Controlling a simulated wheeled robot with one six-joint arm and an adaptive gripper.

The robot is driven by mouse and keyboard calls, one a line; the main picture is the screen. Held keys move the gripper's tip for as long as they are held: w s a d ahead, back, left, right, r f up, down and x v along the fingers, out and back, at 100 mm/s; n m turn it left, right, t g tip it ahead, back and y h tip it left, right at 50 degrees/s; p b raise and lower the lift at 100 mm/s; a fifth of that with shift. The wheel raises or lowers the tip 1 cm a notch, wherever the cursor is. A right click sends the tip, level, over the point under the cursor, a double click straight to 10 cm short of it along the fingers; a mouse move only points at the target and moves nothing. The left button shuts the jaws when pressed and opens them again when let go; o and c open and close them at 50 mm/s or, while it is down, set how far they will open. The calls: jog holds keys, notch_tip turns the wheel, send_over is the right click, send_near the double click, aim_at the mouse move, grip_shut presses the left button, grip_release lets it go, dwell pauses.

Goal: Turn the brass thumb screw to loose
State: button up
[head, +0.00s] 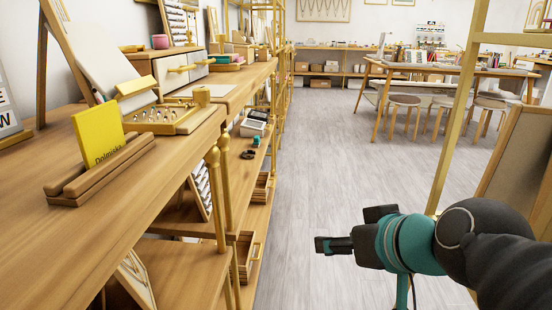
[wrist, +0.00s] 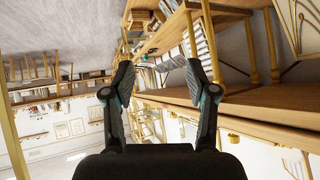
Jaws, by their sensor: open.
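A short brass-coloured cylinder (head: 202,96) stands at the right corner of a wooden board with holes (head: 165,120) on the shelf top at left. It looks like the brass thumb screw, but its fine shape and setting are too small to tell. My gripper (head: 322,245) is at the lower right in the head view, over the open floor, well to the right of and apart from the shelf. In the wrist view my gripper (wrist: 160,82) has its two fingers spread with nothing between them. I cannot make out the screw in the wrist view.
A yellow card (head: 95,136) stands in a wooden holder (head: 100,172) nearer on the shelf top. Brass posts (head: 223,200) support the shelf's aisle side. Another brass post (head: 455,115) stands at right. Grey floor (head: 315,150) between is clear; stools (head: 403,101) and a table are farther back.

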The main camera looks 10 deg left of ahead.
jog(key=n+y+b, duration=0.3)
jog(key=n+y, duration=0.1)
send_near(204, 91)
jog(key=shift+t, duration=0.4)
jog(key=x, duration=1.1)
jog(key=shift+a+f, duration=0.3)
jog(key=shift+f, duration=0.05)
grip_shut()
